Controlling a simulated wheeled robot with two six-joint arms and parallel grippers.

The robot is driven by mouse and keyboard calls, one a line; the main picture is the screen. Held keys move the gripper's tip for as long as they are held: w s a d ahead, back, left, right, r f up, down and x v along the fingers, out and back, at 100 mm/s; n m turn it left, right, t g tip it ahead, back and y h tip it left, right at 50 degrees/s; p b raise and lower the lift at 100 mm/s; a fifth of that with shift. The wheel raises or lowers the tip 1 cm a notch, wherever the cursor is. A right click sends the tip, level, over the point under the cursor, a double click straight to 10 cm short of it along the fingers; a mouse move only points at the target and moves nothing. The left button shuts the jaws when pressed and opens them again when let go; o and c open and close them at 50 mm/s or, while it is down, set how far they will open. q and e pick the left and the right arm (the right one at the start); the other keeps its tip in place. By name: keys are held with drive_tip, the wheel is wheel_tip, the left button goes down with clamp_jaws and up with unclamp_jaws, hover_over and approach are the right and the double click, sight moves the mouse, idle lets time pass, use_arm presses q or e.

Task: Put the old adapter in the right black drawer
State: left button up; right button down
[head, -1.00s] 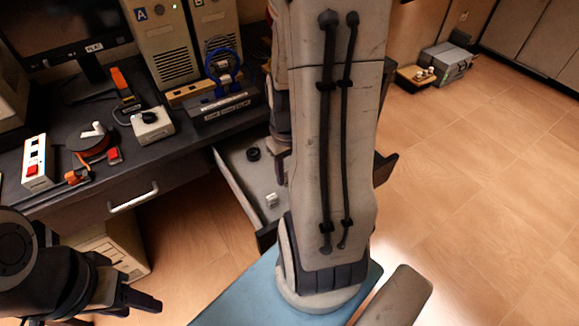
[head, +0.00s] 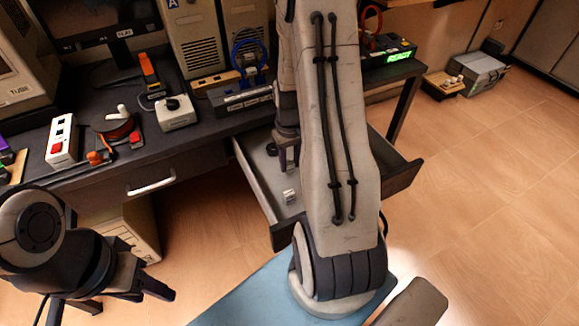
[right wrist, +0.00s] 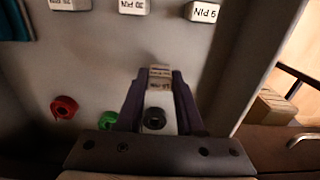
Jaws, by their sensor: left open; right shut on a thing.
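The right black drawer (head: 262,208) stands open below the desk, behind my right arm. My right gripper (head: 283,164) is over or inside it, partly hidden by the arm. In the right wrist view my right gripper (right wrist: 160,78) is shut on a small pale adapter (right wrist: 159,83) with a label, above the grey drawer floor (right wrist: 75,65). I cannot tell whether the adapter touches the floor. Labelled pale adapters (right wrist: 204,11) lie in the drawer; one pale piece (head: 290,196) shows in the head view. My left gripper (head: 128,300) is open and empty, low at the left.
A red ring (right wrist: 64,107) and a green ring (right wrist: 108,120) lie in the drawer. The desk (head: 195,140) carries a power strip (head: 62,140), a cable reel (head: 118,127) and a white box (head: 176,112). A closed drawer's handle (head: 151,185) is at left.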

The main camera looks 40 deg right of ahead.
drive_tip(key=shift+f, duration=1)
drive_tip(key=shift+f, duration=0.1)
drive_tip(key=shift+f, duration=0.15)
drive_tip(key=c, duration=0.5)
unclamp_jaws()
drive_tip(key=shift+c, duration=0.2)
